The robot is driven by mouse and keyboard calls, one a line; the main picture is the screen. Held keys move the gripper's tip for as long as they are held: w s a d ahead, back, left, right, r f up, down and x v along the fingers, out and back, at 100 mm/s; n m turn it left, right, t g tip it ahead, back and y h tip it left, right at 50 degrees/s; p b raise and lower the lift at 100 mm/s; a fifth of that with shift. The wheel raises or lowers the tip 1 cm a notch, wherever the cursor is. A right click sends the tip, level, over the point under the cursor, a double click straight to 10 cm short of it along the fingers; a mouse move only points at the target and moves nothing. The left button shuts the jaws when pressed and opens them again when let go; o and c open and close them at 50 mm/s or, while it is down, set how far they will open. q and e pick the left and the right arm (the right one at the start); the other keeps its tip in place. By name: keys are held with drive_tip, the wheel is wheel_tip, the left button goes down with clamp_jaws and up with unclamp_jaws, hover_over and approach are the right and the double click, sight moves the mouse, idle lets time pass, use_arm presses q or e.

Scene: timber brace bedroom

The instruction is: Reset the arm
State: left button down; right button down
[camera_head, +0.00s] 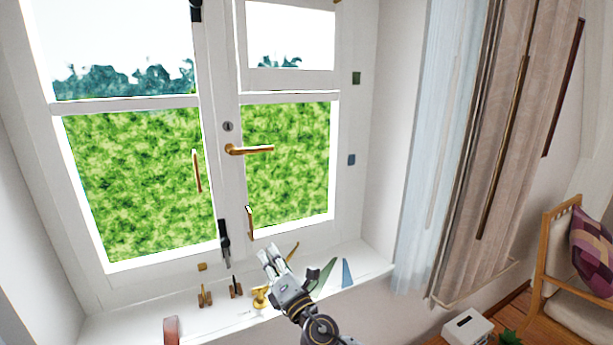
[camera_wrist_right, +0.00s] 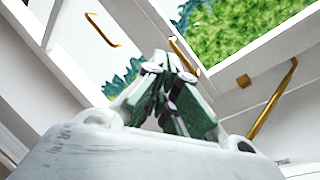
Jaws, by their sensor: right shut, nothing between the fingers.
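My right gripper (camera_head: 271,252) is in the lower middle of the head view, in front of the window and over the sill. Its arm reaches up from the bottom edge. In the right wrist view its fingers (camera_wrist_right: 168,65) are together with nothing between them. My left gripper is in neither view.
A white window with a brass lever handle (camera_head: 250,149) fills the back. The white sill (camera_head: 140,322) holds several small objects, including a brass piece (camera_head: 260,297) close to my right gripper. Curtains (camera_head: 440,150), a white box (camera_head: 467,328) and a wooden chair (camera_head: 560,260) are at the right.

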drive_tip(key=s+d+f+m+g+h, duration=0.25)
drive_tip(key=d+f+m+h, duration=0.4)
drive_tip(key=d+m, duration=0.35)
drive_tip(key=s+d+f+m+g+h, duration=0.1)
drive_tip(key=s+d+f+m+h, duration=0.2)
drive_tip(key=d+f+m+h, duration=0.6)
drive_tip(key=s+d+f+m+g+y, duration=0.1)
drive_tip(key=s+d+f+m+g, duration=0.25)
drive_tip(key=s, duration=0.45)
drive_tip(key=s+d+f+m+g+y, duration=0.25)
drive_tip(key=s+d+f+g, duration=0.2)
drive_tip(key=s, duration=0.35)
drive_tip(key=s+d+f+m+g, duration=0.3)
drive_tip(key=s+d+m, duration=0.15)
drive_tip(key=s, duration=0.35)
wheel_tip(320, 180, down, 34)
drive_tip(key=s+f+b, duration=0.1)
drive_tip(key=s+b, duration=0.1)
drive_tip(key=s+d+f+g+b, duration=0.1)
drive_tip(key=s+d+f, duration=0.1)
drive_tip(key=s+f, duration=0.9)
drive_tip(key=s+d+f+g+b, duration=0.1)
drive_tip(key=s+d+f, duration=0.1)
drive_tip(key=s+f, duration=0.9)
drive_tip(key=shift+s+d+n, duration=0.15)
drive_tip(key=shift+s+n, duration=0.1)
drive_tip(key=shift+n, duration=0.1)
